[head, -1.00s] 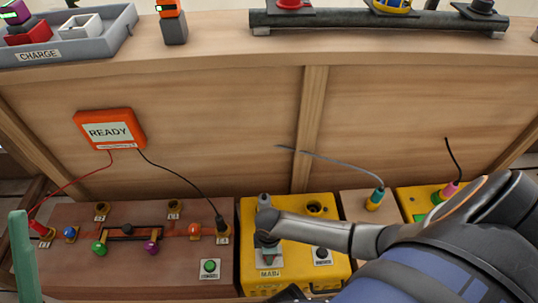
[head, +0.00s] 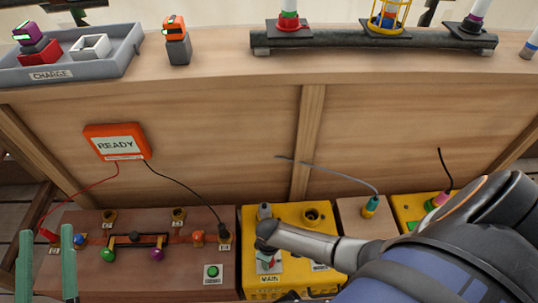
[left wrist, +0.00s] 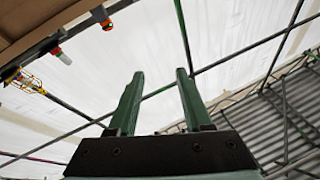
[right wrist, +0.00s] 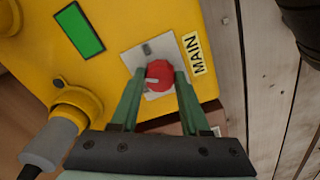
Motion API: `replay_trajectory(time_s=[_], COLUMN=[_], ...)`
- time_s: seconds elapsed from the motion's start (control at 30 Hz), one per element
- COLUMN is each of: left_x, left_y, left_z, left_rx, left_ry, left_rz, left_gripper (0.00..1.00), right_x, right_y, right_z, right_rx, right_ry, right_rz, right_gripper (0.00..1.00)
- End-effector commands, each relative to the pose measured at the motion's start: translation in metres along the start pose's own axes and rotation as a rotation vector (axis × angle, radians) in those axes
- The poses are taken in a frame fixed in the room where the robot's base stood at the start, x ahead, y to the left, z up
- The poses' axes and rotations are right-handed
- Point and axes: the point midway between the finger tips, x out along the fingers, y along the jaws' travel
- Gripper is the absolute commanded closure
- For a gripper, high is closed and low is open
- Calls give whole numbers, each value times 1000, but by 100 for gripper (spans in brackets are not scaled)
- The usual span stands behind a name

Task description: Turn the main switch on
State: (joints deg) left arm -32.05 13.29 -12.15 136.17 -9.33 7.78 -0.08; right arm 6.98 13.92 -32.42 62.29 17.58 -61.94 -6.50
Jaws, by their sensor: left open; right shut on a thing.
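The main switch has a red knob (right wrist: 158,76) on a pale plate (right wrist: 133,58), beside a "MAIN" label (right wrist: 194,53) on the yellow box (right wrist: 125,18). My right gripper (right wrist: 160,84) is shut on the red knob, one finger on each side. A pale mark shows on the knob. In the head view, my right arm hides the knob, but the "MAIN" label (head: 269,279) shows on the yellow box (head: 290,211). My left gripper (head: 47,243) is open and empty at the lower left; its spread fingers also show in the left wrist view (left wrist: 160,75).
A green rectangle (right wrist: 79,29) and a grey plug (right wrist: 50,140) are on the yellow box. Left of it stands a brown board (head: 75,276) with knobs and wires to the orange "READY" box (head: 117,143). Above, a shelf holds a grey "CHARGE" tray (head: 100,68).

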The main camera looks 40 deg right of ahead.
Motion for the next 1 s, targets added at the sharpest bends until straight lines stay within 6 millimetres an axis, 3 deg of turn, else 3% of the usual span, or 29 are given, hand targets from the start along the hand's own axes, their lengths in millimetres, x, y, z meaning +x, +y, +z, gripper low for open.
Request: replay_trajectory(time_s=[0.2, 0.5, 0.7, 1.0], left_x=[-20, -72, -107, -144], left_y=[11, 38, 54, 72], left_z=[78, 154, 183, 204], left_rx=[-99, -209, -264, -317], left_ry=[-339, -708, -887, -1056], left_rz=[1, 21, 38, 59], left_gripper=[50, 50, 50, 50], right_x=[-3, -2, -2, 0], right_y=[-2, -2, -2, -2], right_z=[0, 0, 0, 0], right_rx=[197, 480, 670, 907], right_ry=[-1, -2, -1, -2], right_rz=[-4, -4, -4, -4], right_gripper=[100, 100, 100, 100])
